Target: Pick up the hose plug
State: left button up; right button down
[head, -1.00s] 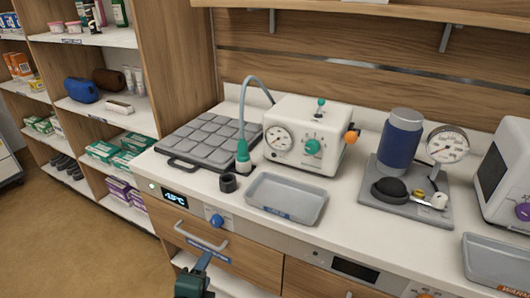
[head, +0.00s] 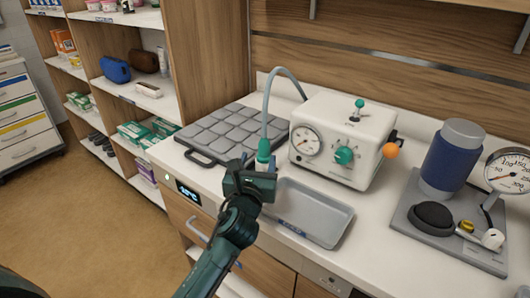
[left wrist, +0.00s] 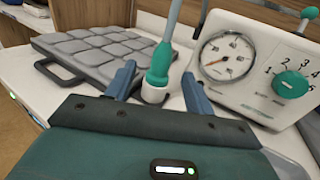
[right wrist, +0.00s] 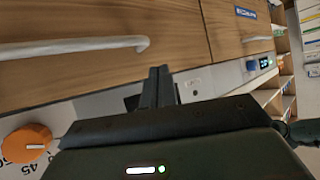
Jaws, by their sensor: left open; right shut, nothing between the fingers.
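The hose plug (head: 264,152) is a green fitting on the end of a grey hose (head: 268,100), standing upright on the counter beside the white gauge unit. In the left wrist view the plug (left wrist: 161,64) stands between my open left fingers (left wrist: 158,82), with its pale lower end (left wrist: 154,94) low between them. A gap shows on either side, so I see no grip. In the head view my left gripper (head: 250,176) is just in front of the plug and hides its lower part. My right gripper (right wrist: 160,82) is shut and empty, near the drawer fronts.
The gauge unit (head: 338,144) stands right of the plug, and a grey quilted pad (head: 218,132) lies to its left. A grey tray (head: 308,214) is close to the right of my left gripper. A blue cylinder device (head: 452,160) stands farther right.

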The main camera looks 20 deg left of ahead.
aim_at(263, 146)
pick_arm(q)
jog(key=shift+w+a, duration=0.2)
jog(key=shift+w, duration=2.95)
pick_arm(e)
jog(key=shift+w+d, duration=0.15)
jog(key=shift+w, duration=0.15)
pick_arm(q)
jog(key=c, duration=1)
pick_arm(e)
jog(key=shift+r, duration=0.1)
pick_arm(q)
jog(key=shift+r, duration=0.3)
notch_tip(263, 146, up, 10)
jog(key=shift+f+p, duration=0.25)
jog(key=shift+p, duration=0.9)
pick_arm(e)
jog(key=shift+s+d+r+h, duration=0.15)
jog(key=shift+s+d+h, duration=0.1)
jog(key=shift+d+h, duration=0.1)
pick_arm(q)
jog(key=shift+f, duration=0.1)
